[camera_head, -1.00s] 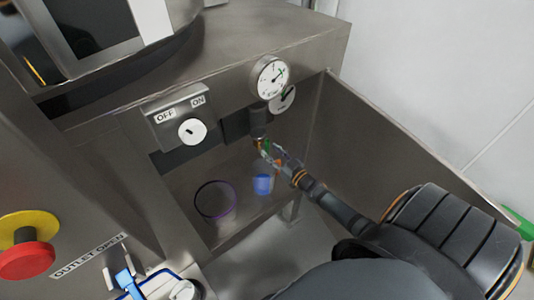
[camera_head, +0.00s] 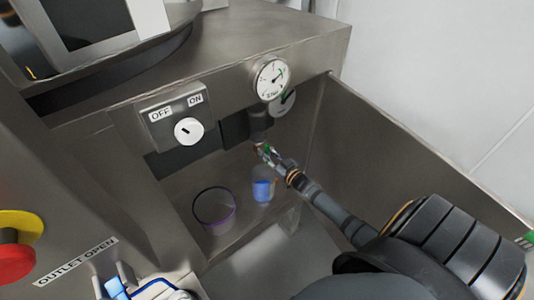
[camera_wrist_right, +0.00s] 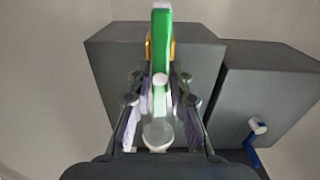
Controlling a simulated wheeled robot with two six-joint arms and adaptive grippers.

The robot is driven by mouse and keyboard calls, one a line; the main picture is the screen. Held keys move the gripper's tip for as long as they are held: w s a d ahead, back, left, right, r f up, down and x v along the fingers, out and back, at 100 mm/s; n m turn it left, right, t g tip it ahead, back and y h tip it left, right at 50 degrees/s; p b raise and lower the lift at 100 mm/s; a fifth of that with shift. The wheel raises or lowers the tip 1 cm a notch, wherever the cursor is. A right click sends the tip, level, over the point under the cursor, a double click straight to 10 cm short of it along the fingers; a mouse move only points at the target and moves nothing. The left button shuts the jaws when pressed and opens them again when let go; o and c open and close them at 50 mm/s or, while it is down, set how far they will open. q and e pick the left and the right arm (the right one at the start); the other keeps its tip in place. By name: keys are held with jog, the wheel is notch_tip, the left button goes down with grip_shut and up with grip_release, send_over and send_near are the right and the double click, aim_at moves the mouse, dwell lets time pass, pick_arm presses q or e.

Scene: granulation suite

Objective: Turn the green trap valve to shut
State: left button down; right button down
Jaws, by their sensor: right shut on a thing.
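The green trap valve handle (camera_wrist_right: 161,70) stands upright in the right wrist view, running up from between my fingers. It also shows as a small green patch in the head view (camera_head: 267,149). My right gripper (camera_head: 266,152) reaches in from the lower right, under the dark pipe end below the gauges. In the wrist view its fingers (camera_wrist_right: 159,118) lie on both sides of the green handle and are shut on it. The fingers partly hide the handle and valve body.
A gauge (camera_head: 272,79) and an OFF/ON switch (camera_head: 189,131) are on the panel. A steel side wall (camera_head: 385,165) bounds the right. A red button (camera_head: 15,261) is at left.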

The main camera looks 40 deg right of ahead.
jog(key=m, duration=0.4)
jog(key=shift+d+f, duration=0.1)
jog(key=shift+d, duration=0.15)
jog(key=m, duration=0.4)
jog(key=shift+d+f+m, duration=0.1)
jog(key=shift+d+m, duration=0.05)
jog(key=shift+m, duration=0.15)
jog(key=m, duration=0.4)
jog(key=shift+d+f+m, duration=0.1)
jog(key=shift+f+m, duration=0.1)
jog(key=shift+m, duration=0.1)
jog(key=shift+f+m+p, duration=0.15)
jog(key=shift+m+p, duration=0.05)
jog(key=shift+m, duration=0.95)
jog(key=shift+f+m+p, duration=0.1)
jog(key=shift+m+p, duration=0.1)
jog(key=shift+m, duration=0.95)
jog(key=c, duration=1.3)
grip_release()
jog(key=shift+o, duration=0.2)
